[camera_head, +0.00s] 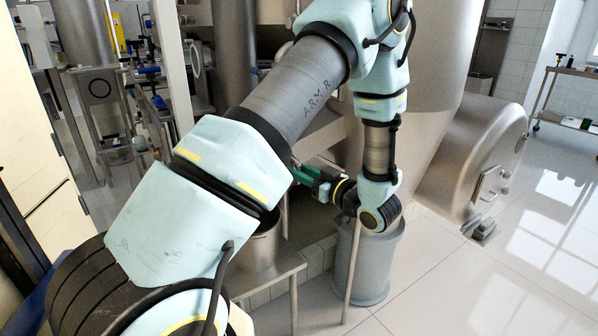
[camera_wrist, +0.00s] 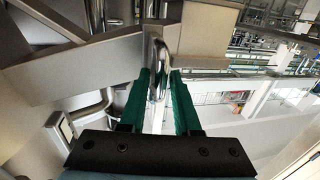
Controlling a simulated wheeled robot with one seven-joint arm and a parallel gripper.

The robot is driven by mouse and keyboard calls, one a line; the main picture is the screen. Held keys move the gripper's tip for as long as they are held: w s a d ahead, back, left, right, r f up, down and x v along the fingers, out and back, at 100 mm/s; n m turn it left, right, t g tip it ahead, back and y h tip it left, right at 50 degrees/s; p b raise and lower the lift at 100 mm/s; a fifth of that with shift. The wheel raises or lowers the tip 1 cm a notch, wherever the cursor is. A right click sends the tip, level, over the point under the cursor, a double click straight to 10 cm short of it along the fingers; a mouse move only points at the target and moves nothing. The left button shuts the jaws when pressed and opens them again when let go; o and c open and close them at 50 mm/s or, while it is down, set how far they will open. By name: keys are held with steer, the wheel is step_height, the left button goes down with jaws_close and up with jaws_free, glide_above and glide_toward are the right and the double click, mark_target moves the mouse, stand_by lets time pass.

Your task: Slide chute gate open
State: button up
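My gripper has green fingers and shows in the wrist view (camera_wrist: 160,82) and, small and partly hidden behind my arm, in the head view (camera_head: 305,172). The fingers stand apart with a visible gap between them. A shiny curved metal handle (camera_wrist: 157,62) reaches down between the fingers, close to the left one. I cannot tell whether it touches. The handle stands in front of a grey metal chute part (camera_wrist: 85,72), which I take to be the gate area. In the head view the handle and gate are hidden behind my arm.
A large steel vessel (camera_head: 430,120) with a round side drum (camera_head: 475,150) stands behind and right of my arm. A grey bin (camera_head: 375,262) stands below my wrist. A metal pot (camera_head: 262,248) sits on a small stand. Tiled floor is free at right.

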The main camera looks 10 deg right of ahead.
jaws_close()
stand_by(1.0)
